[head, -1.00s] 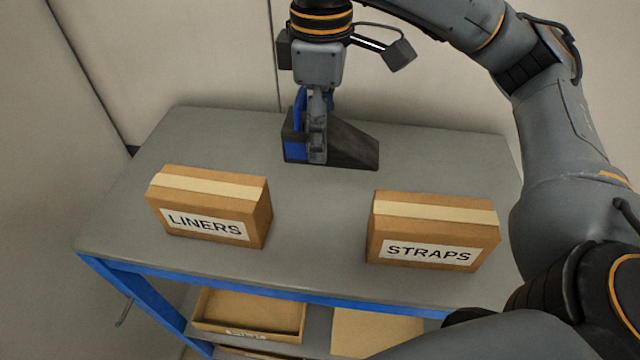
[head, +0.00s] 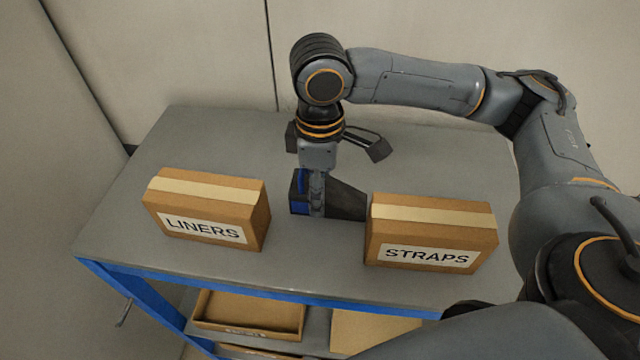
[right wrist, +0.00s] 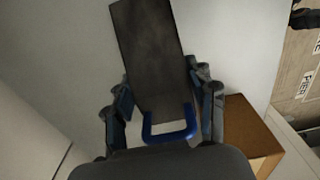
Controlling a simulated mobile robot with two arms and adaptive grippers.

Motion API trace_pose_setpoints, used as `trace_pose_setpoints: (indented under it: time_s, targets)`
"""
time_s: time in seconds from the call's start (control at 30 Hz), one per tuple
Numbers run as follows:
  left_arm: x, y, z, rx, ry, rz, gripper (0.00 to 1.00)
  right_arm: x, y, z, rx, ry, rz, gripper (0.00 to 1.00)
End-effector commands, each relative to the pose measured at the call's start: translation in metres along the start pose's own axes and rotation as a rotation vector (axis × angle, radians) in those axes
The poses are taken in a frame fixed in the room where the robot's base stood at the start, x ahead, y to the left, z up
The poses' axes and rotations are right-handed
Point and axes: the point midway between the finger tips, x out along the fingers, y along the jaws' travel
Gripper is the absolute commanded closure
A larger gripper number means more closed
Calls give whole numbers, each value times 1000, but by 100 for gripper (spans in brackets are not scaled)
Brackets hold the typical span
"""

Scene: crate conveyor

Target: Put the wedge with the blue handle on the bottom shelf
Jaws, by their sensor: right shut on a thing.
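The dark wedge (head: 346,202) with the blue handle (head: 301,185) is between the two cardboard boxes on the grey table top, its slope pointing right. My right gripper (head: 317,195) points down and is shut on it at the handle end. I cannot tell whether the wedge touches the top. In the right wrist view the wedge (right wrist: 150,60) and its blue handle (right wrist: 170,136) lie between my fingers. A lower shelf (head: 318,328) shows in part under the front edge; the bottom shelf cannot be made out clearly. My left gripper is not in view.
The LINERS box (head: 205,210) stands left of the wedge and the STRAPS box (head: 432,232) close on its right. An open cardboard tray (head: 250,315) and another cardboard item (head: 375,330) sit below. A blue rail (head: 270,290) edges the table's front. The back of the top is clear.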

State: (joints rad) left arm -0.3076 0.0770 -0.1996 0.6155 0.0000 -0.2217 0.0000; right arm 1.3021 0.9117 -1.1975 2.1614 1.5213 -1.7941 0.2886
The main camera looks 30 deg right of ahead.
Motion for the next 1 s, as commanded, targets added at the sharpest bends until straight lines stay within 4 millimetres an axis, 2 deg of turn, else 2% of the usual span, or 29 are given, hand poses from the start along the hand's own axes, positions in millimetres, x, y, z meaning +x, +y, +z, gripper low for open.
trace_pose_setpoints:
  time_s: [0.2, 0.23, 0.33, 0.73, 0.87, 1.0]
  targets:
    - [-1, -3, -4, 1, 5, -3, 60, 2, 0, 0, 0, 1, 0, 100]
    - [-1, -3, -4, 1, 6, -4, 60, 2, 0, 0, 0, 0, 0, 42]
    - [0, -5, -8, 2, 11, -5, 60, 2, 0, 0, 0, 1, 1, 22]
    - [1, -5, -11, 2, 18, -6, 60, -1, 0, 0, -1, 1, 1, 21]
    - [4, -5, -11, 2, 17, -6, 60, -18, 1, -2, -1, 4, 3, 21]
    - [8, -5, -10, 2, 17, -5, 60, -48, 1, -2, 0, 5, 4, 21]
